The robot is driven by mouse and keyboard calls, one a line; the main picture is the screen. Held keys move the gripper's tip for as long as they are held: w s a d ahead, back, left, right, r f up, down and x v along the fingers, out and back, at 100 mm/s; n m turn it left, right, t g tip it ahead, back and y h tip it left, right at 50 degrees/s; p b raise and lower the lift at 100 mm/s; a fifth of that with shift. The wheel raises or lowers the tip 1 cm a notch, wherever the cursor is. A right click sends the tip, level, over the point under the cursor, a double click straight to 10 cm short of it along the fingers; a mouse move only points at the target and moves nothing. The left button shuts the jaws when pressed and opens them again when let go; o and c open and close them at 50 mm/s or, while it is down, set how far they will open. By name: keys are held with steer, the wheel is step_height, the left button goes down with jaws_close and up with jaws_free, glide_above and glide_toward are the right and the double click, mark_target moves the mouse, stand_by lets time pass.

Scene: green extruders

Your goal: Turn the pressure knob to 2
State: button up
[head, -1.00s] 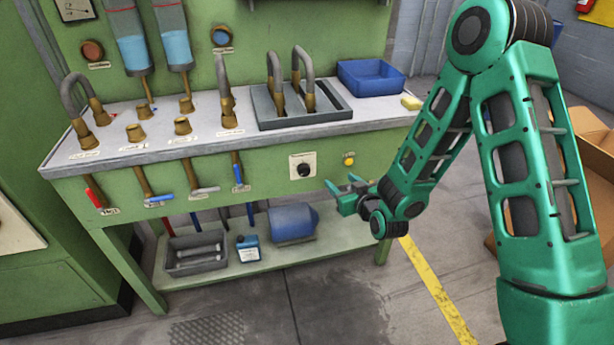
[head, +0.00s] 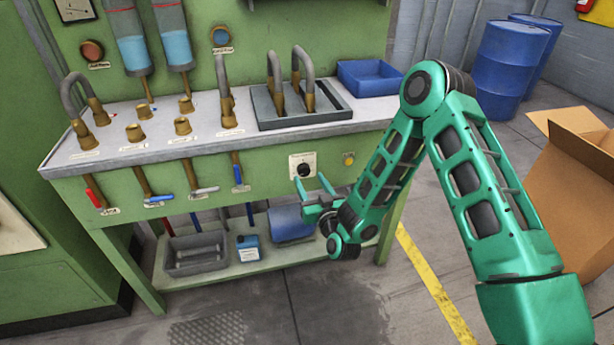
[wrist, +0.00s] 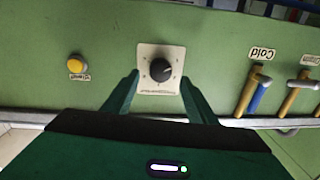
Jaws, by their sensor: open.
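The pressure knob (head: 304,170) is a black dial on a pale square plate (head: 293,159) on the green front panel of the bench. In the wrist view the knob (wrist: 161,70) is upside down on its plate (wrist: 150,51), with a light pointer mark and small print too small to read. My gripper (head: 312,186) is open, its two green fingers reaching toward the panel. In the wrist view the gripper fingers (wrist: 160,85) lie on either side of the plate's lower part, and the knob sits between and just beyond their tips. I cannot tell if they touch it.
A yellow button (head: 348,159) is right of the knob. Valves with a blue handle (head: 238,174) and a red handle (head: 96,196) are to the left. Below is a shelf with a grey bin (head: 196,253) and a blue container (head: 291,224). A cardboard box (head: 560,190) stands right.

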mark_target(307, 173)
steer(key=shift+x, duration=2)
steer(key=c, duration=1.1)
steer(key=shift+o, duration=0.2)
steer(key=shift+m, duration=0.3)
steer(key=m, duration=0.5)
steer(key=shift+d+f+m, duration=0.1)
steer(key=shift+d+m, duration=0.05)
steer(key=shift+m, duration=0.25)
steer(key=m, duration=0.5)
steer(key=shift+d+f+m+t, duration=0.1)
steer(key=shift+m+t, duration=0.2)
